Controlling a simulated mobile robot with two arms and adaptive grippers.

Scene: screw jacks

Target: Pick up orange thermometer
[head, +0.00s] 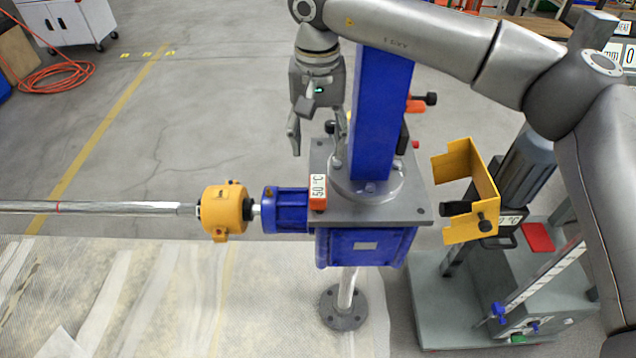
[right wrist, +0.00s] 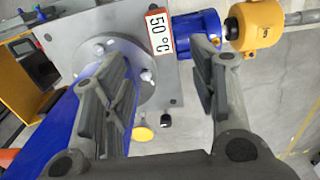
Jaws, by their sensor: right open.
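The orange thermometer (head: 318,199) is a small block with a white "50 °C" face. It sits at the left edge of the grey top plate of the blue screw jack, by the blue flange. In the right wrist view the thermometer (right wrist: 158,34) shows toward the top, between and beyond the fingers. My right gripper (head: 317,142) points down, open and empty, above the plate's back left corner and behind the thermometer. Its open fingers (right wrist: 160,62) also show in the right wrist view, apart from the thermometer. My left gripper is not in view.
The blue column (head: 381,115) rises from the plate just right of my right gripper. A yellow coupling (head: 225,209) and steel shaft (head: 100,208) lie left of the plate. A yellow bracket (head: 470,190) with black knobs stands at the right. Floor space behind the shaft is clear.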

